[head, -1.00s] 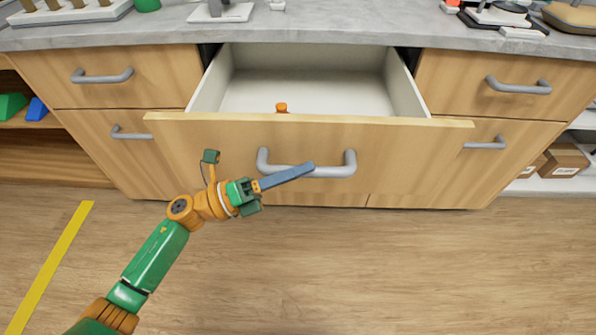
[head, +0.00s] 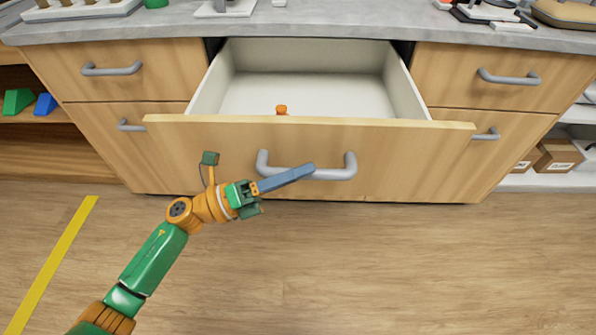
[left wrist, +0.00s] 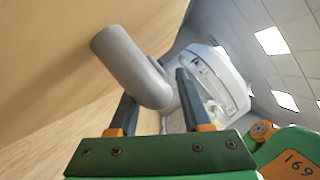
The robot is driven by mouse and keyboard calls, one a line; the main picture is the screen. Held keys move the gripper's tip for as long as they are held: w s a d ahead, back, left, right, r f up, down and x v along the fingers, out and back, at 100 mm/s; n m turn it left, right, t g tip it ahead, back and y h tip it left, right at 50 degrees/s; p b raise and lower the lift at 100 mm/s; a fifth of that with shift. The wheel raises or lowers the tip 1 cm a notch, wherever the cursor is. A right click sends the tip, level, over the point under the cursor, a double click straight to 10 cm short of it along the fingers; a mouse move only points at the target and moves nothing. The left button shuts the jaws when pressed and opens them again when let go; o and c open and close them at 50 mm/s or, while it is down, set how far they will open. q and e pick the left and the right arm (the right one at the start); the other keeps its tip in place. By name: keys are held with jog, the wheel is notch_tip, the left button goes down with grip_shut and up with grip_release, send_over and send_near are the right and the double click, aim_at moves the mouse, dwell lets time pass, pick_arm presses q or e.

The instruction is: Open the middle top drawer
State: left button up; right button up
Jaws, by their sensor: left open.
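The middle top drawer (head: 420,150) is pulled well out of the wooden cabinet, and its pale interior shows. Its grey bar handle (head: 351,168) is on the front panel. My left gripper (head: 308,169) is at this handle, its fingers overlapping the bar in the head view. In the left wrist view, the handle (left wrist: 120,55) passes between the two open fingers of my left gripper (left wrist: 155,85). The wooden drawer front fills the left of that view. My right gripper is not in view.
A small orange object (head: 281,109) sits inside the drawer near its front. Closed drawers with grey handles flank it. The grey countertop (head: 330,28) above carries several items at the back. The wooden floor (head: 400,270) in front is clear, with a yellow stripe (head: 60,260) at left.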

pick_arm(q)
jog(key=b+v, duration=0.1)
jog(key=v, duration=0.6)
jog(key=shift+b, duration=0.3)
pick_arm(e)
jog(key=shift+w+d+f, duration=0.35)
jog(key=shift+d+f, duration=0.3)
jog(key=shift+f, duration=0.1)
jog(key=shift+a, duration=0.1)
